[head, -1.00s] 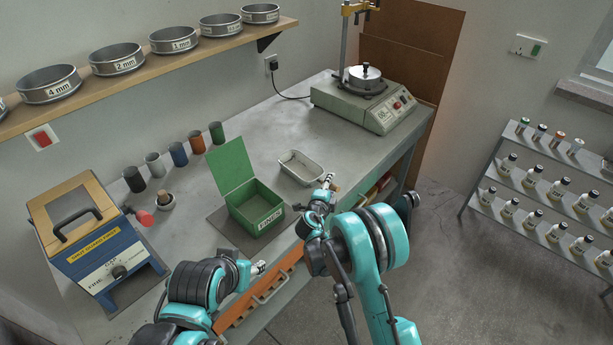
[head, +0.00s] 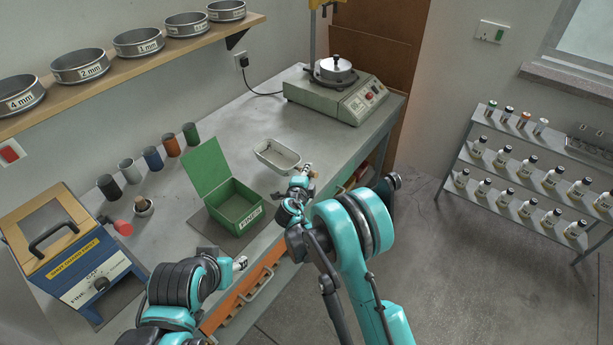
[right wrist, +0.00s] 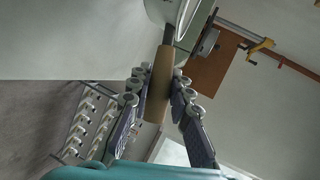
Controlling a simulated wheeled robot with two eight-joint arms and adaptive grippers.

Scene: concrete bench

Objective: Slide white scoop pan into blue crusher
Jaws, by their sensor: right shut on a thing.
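The white scoop pan (head: 270,158) is at the front edge of the bench, right of the green box, in the head view. I cannot tell whether it touches the bench. My right gripper (head: 302,178) is shut on its tan handle, which shows clearly between the fingers in the right wrist view (right wrist: 158,88). Part of the pan (right wrist: 165,10) shows at the top there. The blue crusher (head: 85,268) with a tan top and black handle stands at the bench's left end. My left gripper (head: 238,263) is near the front edge, its fingers too small to judge.
An open green box (head: 238,210) marked FINES stands between pan and crusher. A sieve shaker (head: 340,98) is at the far right. Sieves line the wall shelf (head: 120,65).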

